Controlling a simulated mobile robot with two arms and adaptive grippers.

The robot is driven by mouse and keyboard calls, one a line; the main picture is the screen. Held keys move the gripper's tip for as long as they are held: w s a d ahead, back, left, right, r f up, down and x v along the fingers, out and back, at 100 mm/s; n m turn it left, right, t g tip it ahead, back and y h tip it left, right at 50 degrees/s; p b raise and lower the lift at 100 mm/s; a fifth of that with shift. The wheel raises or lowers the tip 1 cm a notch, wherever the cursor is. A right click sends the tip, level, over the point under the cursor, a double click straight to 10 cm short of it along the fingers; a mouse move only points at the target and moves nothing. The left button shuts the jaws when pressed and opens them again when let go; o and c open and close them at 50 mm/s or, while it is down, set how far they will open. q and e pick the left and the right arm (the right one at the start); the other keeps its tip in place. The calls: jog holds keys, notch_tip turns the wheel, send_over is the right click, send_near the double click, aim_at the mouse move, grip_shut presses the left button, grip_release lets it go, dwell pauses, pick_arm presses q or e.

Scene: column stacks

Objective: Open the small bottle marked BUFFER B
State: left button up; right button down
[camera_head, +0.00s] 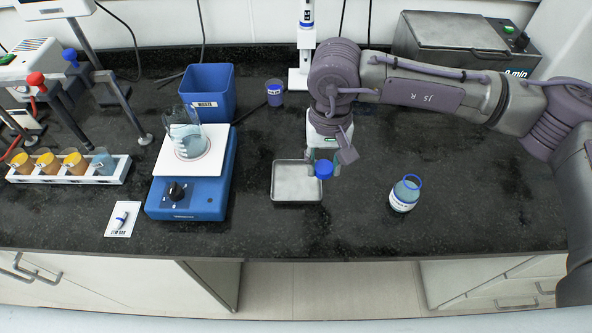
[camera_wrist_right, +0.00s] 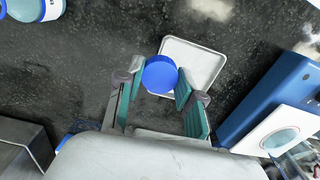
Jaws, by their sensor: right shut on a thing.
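The small bottle (camera_head: 404,195) stands upright on the bench right of the tray, with light blue contents and a white label too small to read. Its mouth is uncovered, with a blue ring around the neck. Part of it shows at the top left of the right wrist view (camera_wrist_right: 38,10). My right gripper (camera_head: 334,168) is shut on a blue cap (camera_head: 323,169), also seen between the fingertips in the right wrist view (camera_wrist_right: 160,74). The cap is over or near the right side of the shallow metal tray (camera_head: 296,194); its height is unclear. My left gripper is not in view.
A blue stirrer (camera_head: 186,202) with a beaker (camera_head: 184,136) stands left of the tray. Behind are a blue waste bin (camera_head: 208,92) and a small blue cup (camera_head: 275,92). The bench around the bottle is clear.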

jog(key=p, duration=0.1)
send_over(296, 183)
jog(key=f, duration=0.2)
jog(key=shift+s+d+f, duration=0.15)
jog(key=shift+d+f, duration=0.2)
jog(key=shift+f, duration=0.05)
jog(key=shift+a+f+p, duration=0.3)
jog(key=shift+a+f, duration=0.05)
jog(key=shift+f, duration=0.05)
notch_tip(296, 183, down, 4)
jog(key=shift+r+p, duration=0.1)
jog(key=shift+p, duration=0.75)
jog(key=shift+f+b, duration=0.25)
jog(key=shift+b, duration=0.1)
jog(key=c, duration=0.7)
grip_release()
jog(key=shift+r, duration=0.1)
